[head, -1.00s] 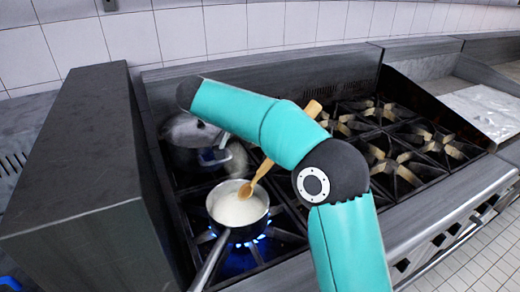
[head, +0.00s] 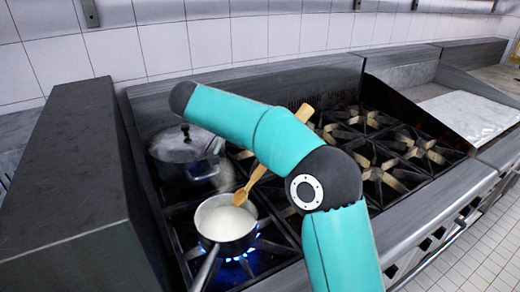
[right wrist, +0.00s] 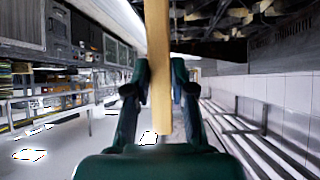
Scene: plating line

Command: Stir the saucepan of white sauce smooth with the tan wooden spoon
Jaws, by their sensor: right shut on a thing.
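The saucepan (head: 233,246) sits on a lit front-left burner, with its handle toward the front. Smooth-looking white sauce (head: 222,220) fills part of it. The tan wooden spoon (head: 255,180) is tilted, with its bowl low at the pan's far right rim and its handle rising right behind my right arm. I cannot tell whether the bowl touches the sauce. My right gripper (right wrist: 158,88) is shut on the spoon handle (right wrist: 158,40) in the right wrist view; in the head view my arm hides it. My left gripper is not in view.
A lidded metal pot (head: 183,148) stands on the burner behind the saucepan. A dark box-like unit (head: 60,190) rises close on the left. Empty burner grates (head: 385,160) lie to the right, and a tiled wall is behind the stove.

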